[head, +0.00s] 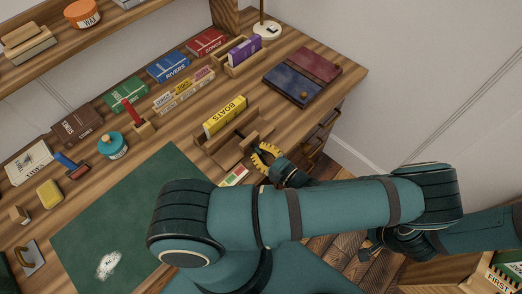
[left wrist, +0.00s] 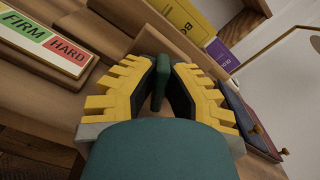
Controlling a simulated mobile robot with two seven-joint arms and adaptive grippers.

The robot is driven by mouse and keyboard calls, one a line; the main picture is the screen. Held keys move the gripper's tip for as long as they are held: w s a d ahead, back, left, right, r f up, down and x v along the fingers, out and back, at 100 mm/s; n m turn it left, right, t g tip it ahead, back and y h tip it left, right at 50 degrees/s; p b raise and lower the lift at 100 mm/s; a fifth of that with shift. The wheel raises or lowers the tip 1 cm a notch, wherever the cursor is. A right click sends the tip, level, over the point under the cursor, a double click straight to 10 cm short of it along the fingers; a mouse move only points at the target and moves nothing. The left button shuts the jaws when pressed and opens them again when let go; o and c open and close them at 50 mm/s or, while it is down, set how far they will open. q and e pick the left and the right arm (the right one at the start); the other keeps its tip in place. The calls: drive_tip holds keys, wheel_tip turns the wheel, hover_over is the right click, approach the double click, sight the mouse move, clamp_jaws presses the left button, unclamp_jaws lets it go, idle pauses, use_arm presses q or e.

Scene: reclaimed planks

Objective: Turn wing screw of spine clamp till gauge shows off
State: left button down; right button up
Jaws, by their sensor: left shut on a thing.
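The wooden spine clamp (head: 205,142) sits at the desk's front edge, with a yellow book, BOATS (head: 225,115), standing in it. My left gripper (head: 262,157) is at the clamp's front side. In the left wrist view its yellow-toothed fingers (left wrist: 160,85) are closed on the dark green wing screw (left wrist: 160,78), which stands between them. The gauge (head: 234,176) lies beside the clamp, partly behind my arm. In the left wrist view the gauge (left wrist: 45,42) shows a green FIRM and a red HARD field; its rest is cut off, and I see no pointer. My right gripper (head: 372,242) seems to hang low, too small to read.
A green mat (head: 125,215) covers the desk's left front. Red and blue books (head: 302,75) lie right of the clamp. A purple book (head: 243,51) stands in a holder behind. Several coloured books and tools line the back. Open drawers (head: 320,130) are below the right edge.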

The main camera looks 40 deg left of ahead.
idle(0.4)
use_arm(q)
drive_tip(key=c, duration=1)
unclamp_jaws()
drive_tip(key=shift+a, duration=0.1)
drive_tip(key=shift+c, duration=0.2)
drive_tip(key=d, duration=0.7)
drive_tip(key=shift+s+d, duration=0.3)
